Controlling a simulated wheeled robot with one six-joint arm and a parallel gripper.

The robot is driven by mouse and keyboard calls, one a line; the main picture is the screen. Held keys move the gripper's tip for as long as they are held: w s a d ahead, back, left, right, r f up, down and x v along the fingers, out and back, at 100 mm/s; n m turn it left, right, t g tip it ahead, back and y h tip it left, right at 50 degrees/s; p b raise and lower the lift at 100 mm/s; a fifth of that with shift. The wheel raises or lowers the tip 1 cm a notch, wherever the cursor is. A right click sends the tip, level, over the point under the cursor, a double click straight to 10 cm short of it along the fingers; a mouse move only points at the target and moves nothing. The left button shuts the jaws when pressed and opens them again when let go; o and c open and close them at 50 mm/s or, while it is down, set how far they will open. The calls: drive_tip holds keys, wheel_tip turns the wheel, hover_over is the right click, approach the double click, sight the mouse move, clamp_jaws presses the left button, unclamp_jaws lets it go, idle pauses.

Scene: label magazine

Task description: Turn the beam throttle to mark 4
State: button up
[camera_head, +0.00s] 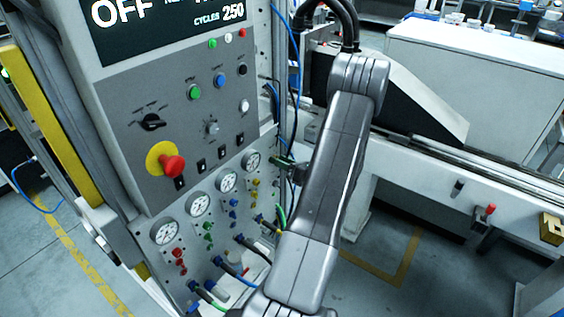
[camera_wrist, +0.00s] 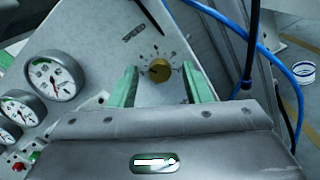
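The beam throttle looks to be the small round brass-yellow knob (camera_wrist: 159,70) on the grey panel face in the wrist view. Dark marks stand in an arc around its upper side; they are too small to read, and I cannot tell where the knob points. My gripper (camera_wrist: 160,82) is open, with one green finger left of the knob and one right of it. A gap shows on both sides of the knob, and I cannot tell how deep the fingers reach. In the head view my gripper (camera_head: 284,163) is at the cabinet's right edge, and the knob is hidden there.
Gauges (camera_wrist: 55,76) sit left of the knob. A blue hose (camera_wrist: 215,18) and a dark cable run close on the right. In the head view the cabinet front carries a red emergency button (camera_head: 173,166), and a white machine bed (camera_head: 430,160) stands right of my arm.

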drive_tip(key=b+v, duration=0.2)
drive_tip(key=v, duration=1.1)
drive_tip(key=shift+s+d, duration=0.25)
drive_tip(key=shift+d, duration=0.1)
drive_tip(key=p+x, duration=0.2)
drive_tip(key=x, duration=1.2)
